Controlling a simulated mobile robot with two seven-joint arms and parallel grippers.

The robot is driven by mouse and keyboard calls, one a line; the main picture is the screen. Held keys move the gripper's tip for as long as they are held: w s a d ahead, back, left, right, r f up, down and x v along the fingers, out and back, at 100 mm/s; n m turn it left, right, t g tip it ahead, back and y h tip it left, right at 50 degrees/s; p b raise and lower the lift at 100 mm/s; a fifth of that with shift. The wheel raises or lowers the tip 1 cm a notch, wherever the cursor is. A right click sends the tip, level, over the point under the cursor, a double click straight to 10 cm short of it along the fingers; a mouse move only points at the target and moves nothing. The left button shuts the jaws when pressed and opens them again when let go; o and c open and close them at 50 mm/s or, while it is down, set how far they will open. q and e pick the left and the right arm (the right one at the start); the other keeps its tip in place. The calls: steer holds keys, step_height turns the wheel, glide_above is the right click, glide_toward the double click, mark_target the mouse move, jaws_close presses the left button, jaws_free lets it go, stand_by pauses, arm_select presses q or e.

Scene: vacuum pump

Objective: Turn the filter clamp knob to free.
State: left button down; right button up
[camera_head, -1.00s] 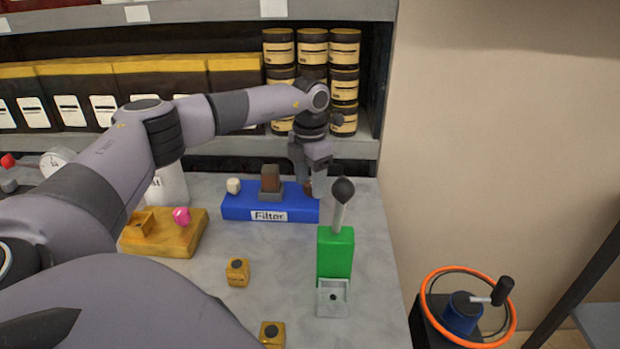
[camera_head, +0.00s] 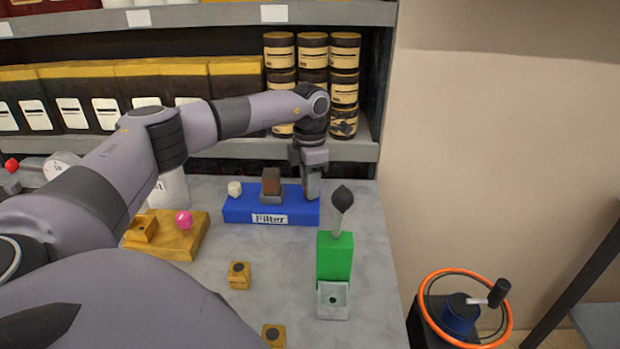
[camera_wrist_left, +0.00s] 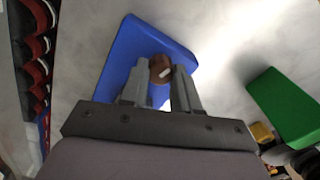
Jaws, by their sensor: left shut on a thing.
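The blue filter base (camera_head: 240,212), labelled "Filter", lies on the grey table with a brown block in a grey holder on top. My left gripper (camera_head: 312,194) points down at the base's right end. In the left wrist view, its two fingers (camera_wrist_left: 166,80) are on either side of a round brown knob (camera_wrist_left: 158,66) with a white mark, and they are shut on it. In the head view the knob is hidden behind the fingers. My right gripper is not in view.
A green block with a black-knobbed lever (camera_head: 335,258) stands to the right, near my left gripper. A yellow block with a pink knob (camera_head: 180,240) is at left. Small yellow cubes (camera_head: 238,276) lie in front. Shelves with jars (camera_head: 344,60) stand behind.

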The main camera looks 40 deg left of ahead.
arm_select(q)
steer(key=m+p, duration=0.1)
steer(key=m, duration=0.1)
steer(key=shift+r+m, duration=0.15)
steer(key=shift+m, duration=0.25)
steer(key=m, duration=0.3)
steer(key=shift+m, duration=0.3)
steer(key=m, duration=0.3)
steer(key=shift+m+p, duration=0.3)
steer(key=shift+p, duration=0.1)
steer(key=m, duration=0.4)
steer(key=shift+w, duration=0.1)
steer(key=shift+m, duration=0.3)
steer(key=c, duration=0.8)
jaws_free()
steer(key=shift+r+b, duration=0.45)
steer(key=shift+r, duration=3.1)
